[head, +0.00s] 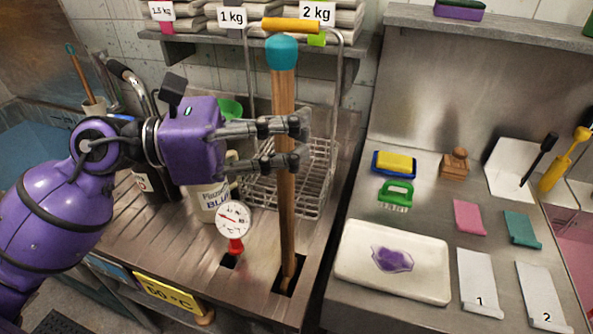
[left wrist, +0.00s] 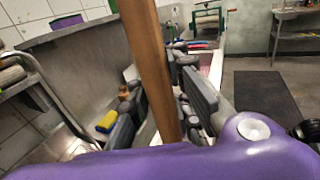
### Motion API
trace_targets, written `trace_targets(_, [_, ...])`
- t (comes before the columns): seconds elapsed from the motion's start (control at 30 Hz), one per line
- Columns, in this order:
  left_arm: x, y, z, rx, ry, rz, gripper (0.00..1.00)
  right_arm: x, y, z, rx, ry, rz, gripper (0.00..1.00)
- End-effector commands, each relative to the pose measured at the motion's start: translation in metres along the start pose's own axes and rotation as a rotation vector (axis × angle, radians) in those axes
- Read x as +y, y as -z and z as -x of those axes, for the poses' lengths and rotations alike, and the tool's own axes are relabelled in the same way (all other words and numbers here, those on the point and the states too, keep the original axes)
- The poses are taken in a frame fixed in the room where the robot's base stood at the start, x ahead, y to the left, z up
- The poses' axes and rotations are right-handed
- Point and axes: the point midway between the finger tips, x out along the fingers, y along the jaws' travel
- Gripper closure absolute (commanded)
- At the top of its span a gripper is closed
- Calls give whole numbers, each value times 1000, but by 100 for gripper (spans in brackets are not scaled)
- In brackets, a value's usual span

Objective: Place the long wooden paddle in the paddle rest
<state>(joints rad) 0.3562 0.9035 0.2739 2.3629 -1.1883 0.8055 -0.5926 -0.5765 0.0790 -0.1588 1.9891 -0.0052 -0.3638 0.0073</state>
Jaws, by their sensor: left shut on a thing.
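The long wooden paddle (head: 284,205) stands nearly upright, with a teal cap on its top end. Its lower end shows within the dark square slot (head: 283,288) in the bench top, which looks like the paddle rest. How deep it sits I cannot tell. My left gripper (head: 297,143) comes in from the left and is shut on the paddle's shaft, above its middle. In the left wrist view the shaft (left wrist: 151,70) runs between the dark fingers. My right gripper is not in view.
A wire basket (head: 318,185) with an orange handle stands behind the paddle. A dial thermometer (head: 233,220) and a white jar (head: 208,200) are to its left. At the right are a white tray (head: 350,282) with a purple piece, a green brush (head: 396,194) and a yellow sponge (head: 394,162).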

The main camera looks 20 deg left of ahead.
Motion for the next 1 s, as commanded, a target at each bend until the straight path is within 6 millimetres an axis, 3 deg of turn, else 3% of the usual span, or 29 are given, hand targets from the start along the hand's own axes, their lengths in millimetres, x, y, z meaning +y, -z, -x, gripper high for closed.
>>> trace_targets(0.5, [0,64,0,-3,-1,3,100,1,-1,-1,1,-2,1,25])
trace_targets(0.93, [0,72,-1,-1,0,0,100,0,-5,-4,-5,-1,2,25])
trace_targets(0.97, [0,73,-1,0,0,0,88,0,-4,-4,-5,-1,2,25])
trace_targets(1.0, [0,72,-1,-1,0,-1,83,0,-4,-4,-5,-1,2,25])
